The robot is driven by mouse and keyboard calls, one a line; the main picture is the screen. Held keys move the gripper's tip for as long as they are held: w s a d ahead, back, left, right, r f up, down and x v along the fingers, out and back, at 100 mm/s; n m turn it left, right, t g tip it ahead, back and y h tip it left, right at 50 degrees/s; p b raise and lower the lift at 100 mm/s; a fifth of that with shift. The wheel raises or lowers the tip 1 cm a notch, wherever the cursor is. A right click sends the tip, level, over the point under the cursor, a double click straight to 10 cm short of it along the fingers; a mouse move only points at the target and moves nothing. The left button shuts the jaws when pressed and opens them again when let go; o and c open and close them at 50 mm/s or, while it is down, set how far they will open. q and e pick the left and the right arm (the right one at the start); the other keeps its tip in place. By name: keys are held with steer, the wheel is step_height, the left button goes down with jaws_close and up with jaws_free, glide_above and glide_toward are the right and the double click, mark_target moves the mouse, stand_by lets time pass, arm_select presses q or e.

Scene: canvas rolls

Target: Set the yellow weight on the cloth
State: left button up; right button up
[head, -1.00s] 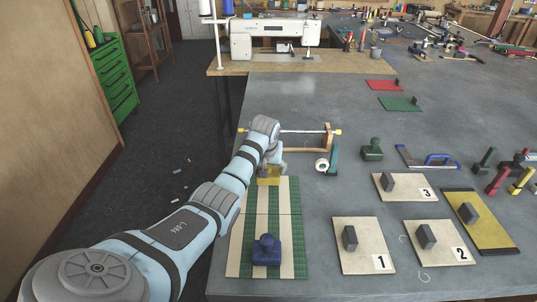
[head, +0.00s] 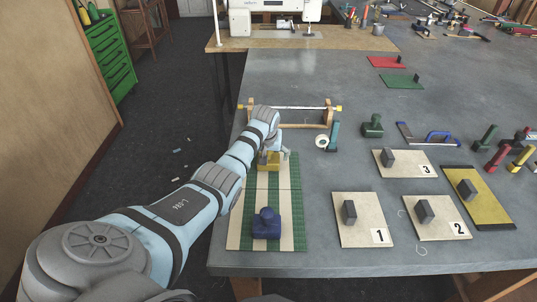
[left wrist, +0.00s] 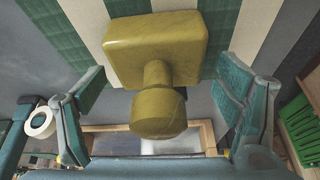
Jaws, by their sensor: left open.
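The yellow weight (head: 268,161) stands at the far end of the striped green-and-cream cloth (head: 261,190). In the left wrist view, its block-shaped base (left wrist: 155,45) lies against the cloth's stripes (left wrist: 222,30), and its neck and round knob point towards me. My left gripper (head: 274,153) is at the weight; in the left wrist view, its open fingers (left wrist: 160,97) stand either side of the knob with gaps on both sides. A blue weight (head: 266,224) stands on the near part of the cloth. My right gripper is out of view.
A wooden frame with a rod (head: 290,108) stands just beyond the cloth. A tape roll (head: 321,141) and a teal upright piece (head: 333,136) are to its right. Numbered boards with grey blocks (head: 362,219) lie right of the cloth. The table's left edge is close.

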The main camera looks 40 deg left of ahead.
arm_select(q)
steer(key=shift+r, duration=0.1)
steer(key=shift+r, duration=0.4)
steer(key=p+v, duration=0.3)
steer(key=v, duration=0.8)
steer(key=shift+d, duration=0.1)
